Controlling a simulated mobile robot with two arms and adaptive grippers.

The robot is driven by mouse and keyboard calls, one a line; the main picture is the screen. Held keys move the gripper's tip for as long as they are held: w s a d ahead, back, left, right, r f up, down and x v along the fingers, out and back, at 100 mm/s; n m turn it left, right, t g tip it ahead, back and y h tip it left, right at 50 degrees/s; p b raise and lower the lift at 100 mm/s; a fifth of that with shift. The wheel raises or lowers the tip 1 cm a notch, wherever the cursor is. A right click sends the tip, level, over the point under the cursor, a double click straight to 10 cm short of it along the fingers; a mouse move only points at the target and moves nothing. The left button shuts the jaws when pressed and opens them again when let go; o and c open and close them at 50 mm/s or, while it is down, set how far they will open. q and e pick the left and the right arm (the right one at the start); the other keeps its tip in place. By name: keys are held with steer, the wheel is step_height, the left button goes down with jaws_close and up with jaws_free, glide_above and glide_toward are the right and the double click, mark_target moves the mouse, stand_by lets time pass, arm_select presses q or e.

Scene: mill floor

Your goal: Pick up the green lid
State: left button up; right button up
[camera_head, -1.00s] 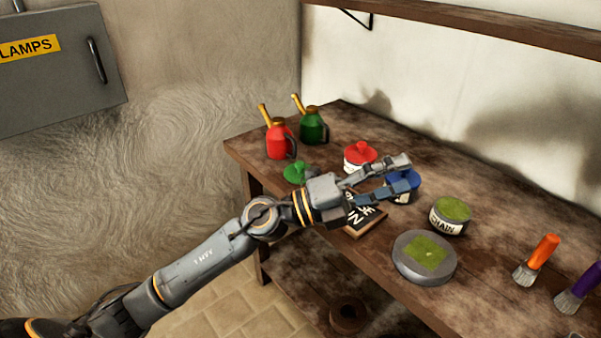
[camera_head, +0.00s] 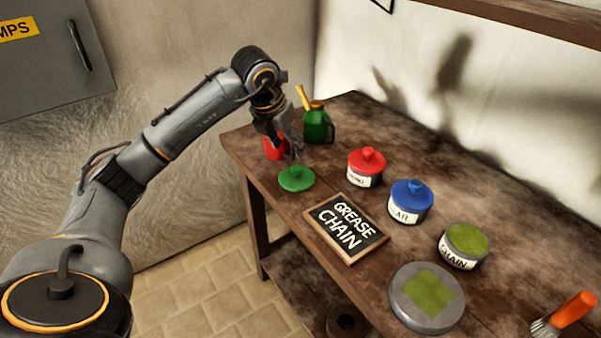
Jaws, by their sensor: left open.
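The green lid (camera_head: 296,179) is a flat disc with a raised knob and lies on the wooden bench (camera_head: 295,212) near its left front edge. My left gripper (camera_head: 291,155) points down just above and behind the lid, in front of the red oil can (camera_head: 273,150). Its jaws are open and hold nothing. The gap between the fingertips and the lid is hard to judge. My right gripper is not in view.
Behind stands a green oil can (camera_head: 318,125). To the right are a red-lidded tin (camera_head: 364,178), a blue-lidded tin (camera_head: 407,213), a CHAIN tin (camera_head: 460,258), a grey disc (camera_head: 408,312) and a brush (camera_head: 570,312). A GREASE CHAIN sign (camera_head: 346,228) lies in front.

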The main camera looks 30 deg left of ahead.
arm_select(q)
glide_above(296, 168)
steer(key=s, duration=0.2)
steer(key=f, duration=0.4)
steer(key=shift+s+d+f, duration=0.2)
steer(key=shift+f, duration=0.2)
steer(key=p+x, duration=0.1)
steer(key=x, duration=0.1)
steer(key=shift+w+f, duration=0.15)
steer(key=shift+f, duration=0.25)
steer(key=x, duration=0.2)
steer(key=shift+w+a+f+p, duration=0.15)
steer(key=shift+w+f+p, duration=0.05)
steer(key=shift+f+p, duration=0.1)
steer(key=shift+w+f, duration=0.15)
steer(key=shift+f, duration=0.2)
jaws_close()
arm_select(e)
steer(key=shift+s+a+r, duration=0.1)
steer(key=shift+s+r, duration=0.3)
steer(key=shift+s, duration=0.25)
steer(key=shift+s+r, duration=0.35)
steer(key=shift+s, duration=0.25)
